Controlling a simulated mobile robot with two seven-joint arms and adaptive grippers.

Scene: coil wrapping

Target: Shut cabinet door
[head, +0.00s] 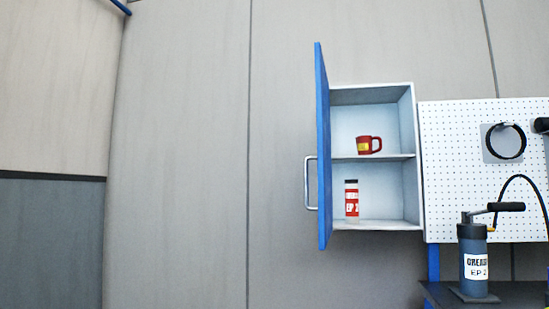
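The wall cabinet (408,160) is a light grey box with two compartments, right of the middle of the head view. Its blue door (323,150) is hinged on the left side and stands open, seen nearly edge-on and swung out toward me. A metal handle (309,183) sticks out to the left from the door. A red mug (368,145) with a yellow label stands on the upper shelf. A red and white bottle (351,199) with a dark cap stands in the lower compartment. Neither of my grippers shows in the head view.
A white pegboard (455,150) hangs right of the cabinet, with a black ring (506,141) on it. Below it a grease pump (474,262) with a hose stands on a dark bench (520,294). The wall (180,160) left of the door is bare.

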